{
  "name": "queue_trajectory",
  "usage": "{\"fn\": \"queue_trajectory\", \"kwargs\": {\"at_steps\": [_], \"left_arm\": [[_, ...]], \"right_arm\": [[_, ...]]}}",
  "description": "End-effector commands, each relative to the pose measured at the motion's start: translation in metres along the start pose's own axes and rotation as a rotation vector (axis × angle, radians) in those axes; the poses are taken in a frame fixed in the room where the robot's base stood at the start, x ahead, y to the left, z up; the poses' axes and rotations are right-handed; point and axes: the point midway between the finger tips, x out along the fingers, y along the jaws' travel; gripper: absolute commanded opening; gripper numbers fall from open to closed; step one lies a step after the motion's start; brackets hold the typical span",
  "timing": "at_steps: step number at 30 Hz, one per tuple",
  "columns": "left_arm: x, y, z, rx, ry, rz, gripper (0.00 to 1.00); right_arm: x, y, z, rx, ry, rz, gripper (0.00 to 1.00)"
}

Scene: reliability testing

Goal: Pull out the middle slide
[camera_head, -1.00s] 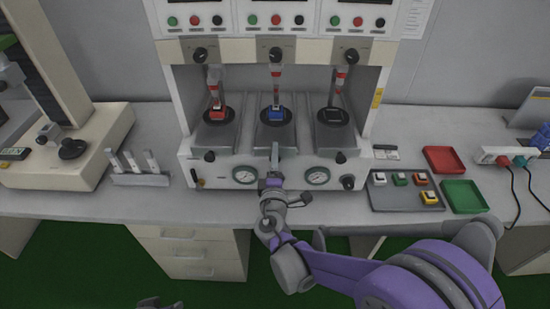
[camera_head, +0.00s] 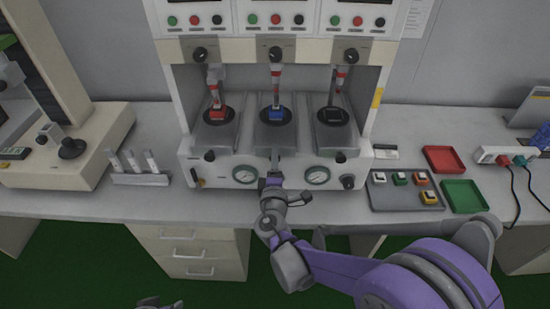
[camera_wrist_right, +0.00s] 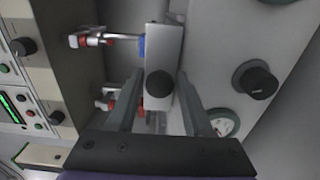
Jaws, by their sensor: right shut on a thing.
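The middle slide (camera_head: 264,137) is a grey plate in the central bay of the white test machine, with a blue-topped switch (camera_head: 276,114) on its round dark pad under a plunger. My right gripper (camera_head: 274,156) is at the front edge of this slide. In the right wrist view, its fingers are shut on the slide's black round knob (camera_wrist_right: 159,84), and the pale slide (camera_wrist_right: 164,50) extends beyond it. The fingers hide the knob in the head view. Dark tips at the bottom edge of the head view may be my left gripper (camera_head: 160,303); their state is unclear.
The left slide (camera_head: 213,138) and right slide (camera_head: 335,138) flank the middle one, each with a black knob. Gauges (camera_head: 317,176) sit on the machine's front. A grey switch tray (camera_head: 408,203), a red tray (camera_head: 444,159) and a green tray (camera_head: 465,196) lie to the right.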

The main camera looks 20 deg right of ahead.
Motion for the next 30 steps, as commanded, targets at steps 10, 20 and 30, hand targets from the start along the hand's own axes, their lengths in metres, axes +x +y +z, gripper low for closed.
{"fn": "queue_trajectory", "kwargs": {"at_steps": [10, 20, 30], "left_arm": [[0.002, 0.0, 0.002, 0.0, -0.001, 0.0, 0.5], [0.003, 0.0, 0.002, 0.0, -0.001, 0.0, 0.5], [0.003, 0.0, 0.002, 0.0, -0.001, 0.0, 0.5]], "right_arm": [[-0.072, 0.0, -0.003, 0.002, 0.006, 0.001, 0.0], [-0.143, 0.001, -0.002, 0.001, 0.005, 0.002, 0.0], [-0.148, 0.001, -0.001, -0.002, 0.0, 0.002, 0.0]]}}
